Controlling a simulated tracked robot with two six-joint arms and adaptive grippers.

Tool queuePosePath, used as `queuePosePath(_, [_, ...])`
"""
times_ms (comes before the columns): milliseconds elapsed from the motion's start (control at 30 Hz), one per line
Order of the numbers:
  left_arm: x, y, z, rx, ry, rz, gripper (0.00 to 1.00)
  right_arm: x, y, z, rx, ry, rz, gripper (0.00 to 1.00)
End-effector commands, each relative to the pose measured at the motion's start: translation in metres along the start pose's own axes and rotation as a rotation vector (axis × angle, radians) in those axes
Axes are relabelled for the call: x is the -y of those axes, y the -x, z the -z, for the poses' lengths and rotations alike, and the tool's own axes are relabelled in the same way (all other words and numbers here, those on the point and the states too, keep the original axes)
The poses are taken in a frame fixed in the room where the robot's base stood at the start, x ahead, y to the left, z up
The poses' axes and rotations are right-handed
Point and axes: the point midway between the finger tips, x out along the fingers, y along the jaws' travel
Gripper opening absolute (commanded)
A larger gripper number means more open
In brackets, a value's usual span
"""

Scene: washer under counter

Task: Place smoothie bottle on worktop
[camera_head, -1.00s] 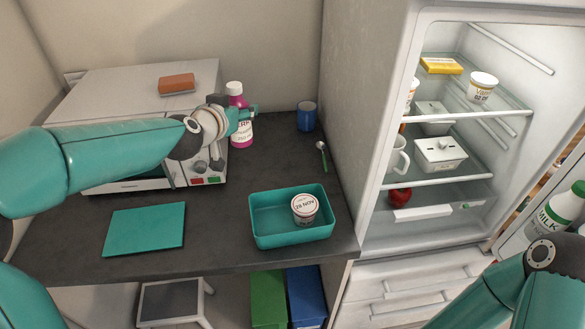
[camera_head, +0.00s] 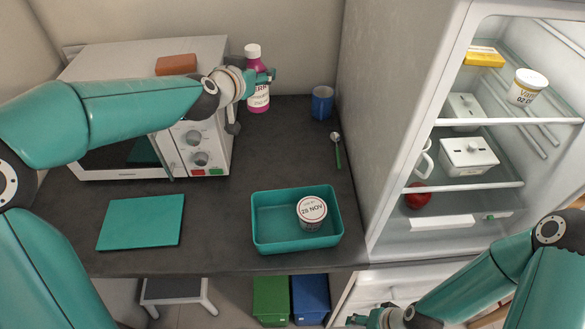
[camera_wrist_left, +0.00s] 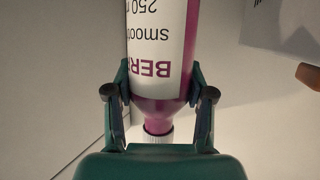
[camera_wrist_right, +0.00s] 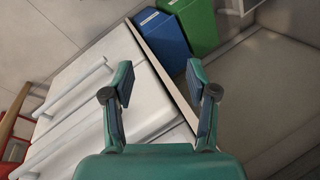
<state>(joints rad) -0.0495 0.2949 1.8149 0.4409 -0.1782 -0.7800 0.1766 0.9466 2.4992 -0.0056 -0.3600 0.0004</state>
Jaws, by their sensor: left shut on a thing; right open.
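The smoothie bottle (camera_head: 258,95) is magenta with a white cap and white label. My left gripper (camera_head: 264,77) is shut on it near the neck, just right of the microwave. The bottle looks upright, over the back of the dark worktop (camera_head: 225,225); I cannot tell whether its base touches. In the left wrist view the bottle (camera_wrist_left: 157,45) appears cap-down in the picture between both fingers (camera_wrist_left: 160,95). My right gripper (camera_wrist_right: 160,95) is open and empty, low in front of white drawers; in the head view it shows partly at the bottom edge (camera_head: 370,318).
The microwave (camera_head: 210,110) stands left of the bottle with a brown block (camera_head: 176,65) on top. A blue cup (camera_head: 322,103), spoon (camera_head: 338,150), teal tray (camera_head: 265,245) with a tub, and teal mat (camera_head: 140,222) occupy the worktop. The open fridge (camera_head: 400,150) is right.

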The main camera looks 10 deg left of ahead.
Motion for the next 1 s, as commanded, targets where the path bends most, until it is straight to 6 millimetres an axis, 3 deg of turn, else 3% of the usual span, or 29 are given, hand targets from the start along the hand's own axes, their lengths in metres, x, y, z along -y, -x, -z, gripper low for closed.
queuePosePath(33, [0.000,-0.001,0.000,-0.002,-0.001,0.000,0.00,0.000,-0.001,0.000,0.000,0.000,0.000,0.72])
queuePosePath(100, [-0.001,-0.003,-0.004,-0.002,-0.001,-0.001,0.00,-0.002,-0.004,0.000,0.000,0.000,0.000,0.83])
queuePosePath(267, [-0.002,-0.013,-0.031,-0.001,-0.002,-0.002,0.00,-0.009,-0.025,0.000,0.000,0.000,0.000,0.84])
queuePosePath(400, [-0.003,-0.026,-0.066,0.002,-0.004,-0.004,0.00,-0.016,-0.043,0.000,0.000,0.000,0.000,0.84])
queuePosePath(700, [-0.003,-0.050,-0.127,0.003,-0.001,-0.004,0.00,-0.015,-0.041,0.001,-0.001,0.000,0.000,0.84])
queuePosePath(1000, [-0.003,-0.059,-0.151,-0.001,-0.001,-0.004,0.00,-0.014,-0.038,0.001,-0.001,0.000,0.000,0.84])
